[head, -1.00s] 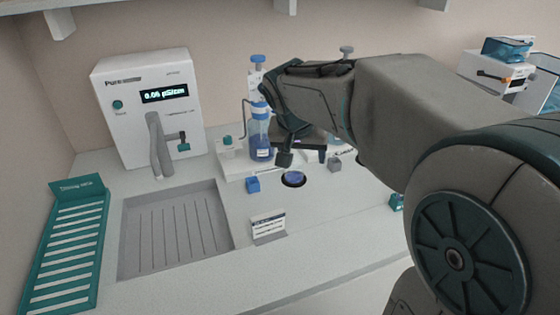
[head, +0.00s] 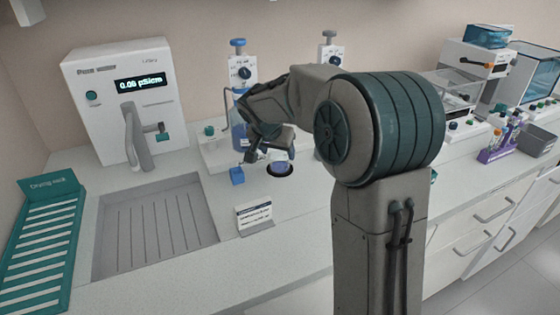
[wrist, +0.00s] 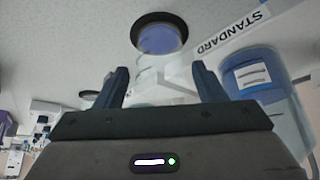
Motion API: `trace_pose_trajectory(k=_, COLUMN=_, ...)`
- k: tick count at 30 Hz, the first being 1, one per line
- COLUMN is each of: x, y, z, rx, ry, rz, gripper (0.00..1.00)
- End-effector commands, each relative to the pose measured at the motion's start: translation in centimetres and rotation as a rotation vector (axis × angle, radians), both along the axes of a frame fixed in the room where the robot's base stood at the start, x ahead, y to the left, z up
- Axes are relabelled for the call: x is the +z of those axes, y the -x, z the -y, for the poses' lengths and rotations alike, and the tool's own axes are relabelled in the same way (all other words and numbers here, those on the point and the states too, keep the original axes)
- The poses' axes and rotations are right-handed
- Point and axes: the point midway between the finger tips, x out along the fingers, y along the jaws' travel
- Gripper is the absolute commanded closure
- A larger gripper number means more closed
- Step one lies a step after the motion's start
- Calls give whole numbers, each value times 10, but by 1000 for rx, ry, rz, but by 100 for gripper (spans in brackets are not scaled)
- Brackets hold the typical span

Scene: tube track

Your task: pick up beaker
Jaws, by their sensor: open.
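The beaker (head: 281,157) is a small clear vessel with blue liquid, standing on a round black pad (head: 279,173) on the bench. In the wrist view the beaker (wrist: 160,40) shows at the top as a blue-violet disc inside the dark pad ring, with faint clear glass below it. My gripper (head: 264,146) is beside and partly in front of the beaker in the head view, just left of it. In the wrist view my gripper (wrist: 162,78) has its two fingers wide apart, with the beaker beyond the gap between them. Nothing is held; contact cannot be told.
A blue-liquid bottle (head: 239,135) with a dispenser stands close behind my gripper; it also shows at right in the wrist view (wrist: 255,75). The sink (head: 155,230) lies left.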

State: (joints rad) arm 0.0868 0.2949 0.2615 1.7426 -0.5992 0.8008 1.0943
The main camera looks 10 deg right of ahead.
Motion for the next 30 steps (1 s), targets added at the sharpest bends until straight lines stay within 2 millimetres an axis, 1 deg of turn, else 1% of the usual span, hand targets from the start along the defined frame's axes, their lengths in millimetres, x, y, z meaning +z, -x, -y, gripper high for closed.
trace_pose_trajectory(k=2, x=-4, y=-2, z=1, rx=-1, ry=0, rz=-1, gripper=36)
trace_pose_trajectory(k=9, x=-35, y=-13, z=9, rx=0, ry=-1, rz=-3, gripper=36)
trace_pose_trajectory(k=12, x=-44, y=-18, z=12, rx=0, ry=-1, rz=-1, gripper=36)
trace_pose_trajectory(k=15, x=-48, y=-20, z=13, rx=-1, ry=-1, rz=-1, gripper=36)
trace_pose_trajectory(k=21, x=-48, y=-20, z=13, rx=0, ry=-1, rz=0, gripper=36)
trace_pose_trajectory(k=23, x=-48, y=-20, z=13, rx=0, ry=-1, rz=0, gripper=53)
trace_pose_trajectory(k=24, x=-48, y=-20, z=13, rx=0, ry=-1, rz=0, gripper=64)
trace_pose_trajectory(k=25, x=-48, y=-20, z=13, rx=0, ry=-1, rz=0, gripper=70)
trace_pose_trajectory(k=30, x=-48, y=-20, z=13, rx=0, ry=-1, rz=0, gripper=69)
